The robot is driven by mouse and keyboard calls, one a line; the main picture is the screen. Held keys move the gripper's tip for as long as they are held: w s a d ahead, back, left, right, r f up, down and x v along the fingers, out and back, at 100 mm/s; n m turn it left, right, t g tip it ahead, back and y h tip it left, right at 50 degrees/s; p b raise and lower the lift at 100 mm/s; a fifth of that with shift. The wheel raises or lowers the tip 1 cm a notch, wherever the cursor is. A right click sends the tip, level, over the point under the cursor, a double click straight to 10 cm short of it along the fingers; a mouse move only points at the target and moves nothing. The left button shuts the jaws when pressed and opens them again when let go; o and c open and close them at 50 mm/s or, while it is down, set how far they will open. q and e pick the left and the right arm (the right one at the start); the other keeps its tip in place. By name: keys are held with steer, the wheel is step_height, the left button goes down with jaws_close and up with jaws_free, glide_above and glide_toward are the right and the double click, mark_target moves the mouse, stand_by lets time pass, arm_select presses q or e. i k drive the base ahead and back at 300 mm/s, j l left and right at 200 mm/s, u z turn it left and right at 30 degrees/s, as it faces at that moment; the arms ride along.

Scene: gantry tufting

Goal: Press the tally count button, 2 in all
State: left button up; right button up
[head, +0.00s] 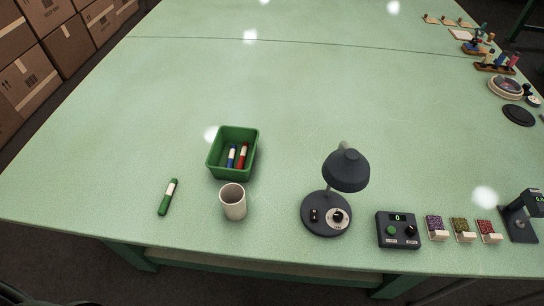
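The tally box (398,240) is a small dark unit near the table's front edge, right of the lamp. Its display (397,217) reads a green 0. A round green button (391,230) sits on its left and a black knob or button (410,231) on its right. The labels under them are too small to read. Nothing touches the box. Neither of my grippers is in view.
A dark desk lamp (346,170) stands just left of the box. Small sample trays (463,231) and a dark device with a green display (519,215) stand to its right. A cup (233,202), green bin (214,162) and green marker (168,197) lie left. The table's middle is clear.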

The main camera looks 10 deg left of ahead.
mark_target(391, 230)
steer(key=l+z, duration=0.15)
steer(key=z, duration=0.3)
steer(key=i+l+z, duration=0.1)
steer(key=z, duration=0.35)
